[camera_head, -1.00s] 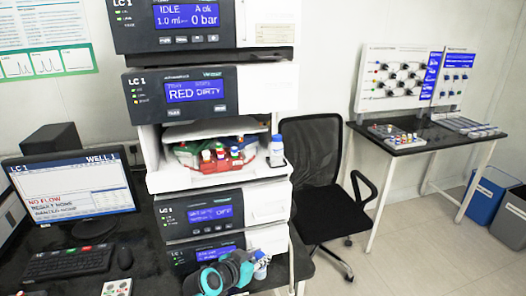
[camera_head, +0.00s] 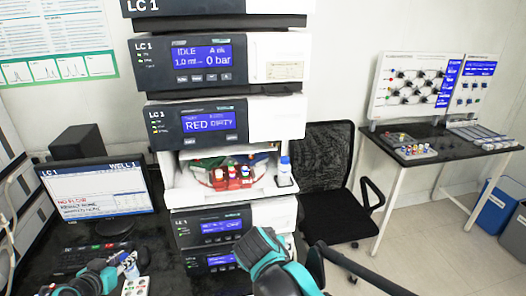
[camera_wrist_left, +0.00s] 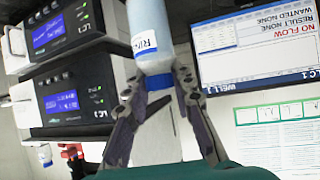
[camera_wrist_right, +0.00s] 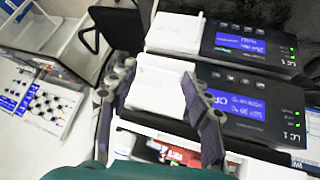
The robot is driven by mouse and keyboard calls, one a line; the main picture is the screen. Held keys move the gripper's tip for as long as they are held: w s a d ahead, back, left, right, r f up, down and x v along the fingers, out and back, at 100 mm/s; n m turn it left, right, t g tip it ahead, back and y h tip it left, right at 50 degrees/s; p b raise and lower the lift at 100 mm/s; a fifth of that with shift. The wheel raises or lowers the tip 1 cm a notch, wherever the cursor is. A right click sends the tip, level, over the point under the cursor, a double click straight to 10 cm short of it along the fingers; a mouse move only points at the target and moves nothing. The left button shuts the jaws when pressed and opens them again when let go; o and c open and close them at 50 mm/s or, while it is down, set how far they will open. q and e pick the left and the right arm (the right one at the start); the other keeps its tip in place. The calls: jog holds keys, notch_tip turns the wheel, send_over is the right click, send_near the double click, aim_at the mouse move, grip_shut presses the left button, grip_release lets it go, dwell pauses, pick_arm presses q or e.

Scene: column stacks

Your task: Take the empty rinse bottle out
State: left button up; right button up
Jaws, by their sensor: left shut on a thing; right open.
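In the left wrist view the fingers close around the blue cap; whether the bottle is empty I cannot tell. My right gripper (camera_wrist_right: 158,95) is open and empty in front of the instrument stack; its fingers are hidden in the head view. Another blue-capped bottle (camera_head: 284,167) stands at the right of the open bay.
The LC 1 stack (camera_head: 216,125) has an open bay with a red tray (camera_head: 217,184) of several vials. A monitor (camera_head: 96,188) and keyboard (camera_head: 92,255) stand at left.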

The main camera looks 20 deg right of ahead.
jog(key=w+d+r+m+h+p, duration=0.25)
jog(key=w+r+p, duration=0.3)
jog(key=r, duration=0.45)
jog(key=m+h+p, duration=0.4)
jog(key=p, duration=0.1)
send_near(283, 160)
jog(key=shift+t, duration=0.4)
jog(key=x, duration=0.6)
jog(key=shift+s+f, duration=0.25)
jog(key=shift+f, duration=0.05)
jog(key=shift+w+d, duration=0.15)
jog(key=shift+d, duration=0.2)
jog(key=x, duration=0.5)
jog(key=shift+a, duration=0.2)
jog(key=shift+c, duration=0.9)
pick_arm(q)
jog(key=w+d+r+m+g+h, duration=0.1)
jog(key=w+d+r+m, duration=0.1)
jog(key=w+d+r, duration=0.2)
jog(key=w+r, duration=0.3)
jog(key=w, duration=0.1)
jog(key=shift+w+d+r+h, duration=0.15)
jog(key=shift+w+d+h, duration=0.05)
jog(key=shift+h, duration=0.2)
pick_arm(e)
jog(key=c, duration=0.8)
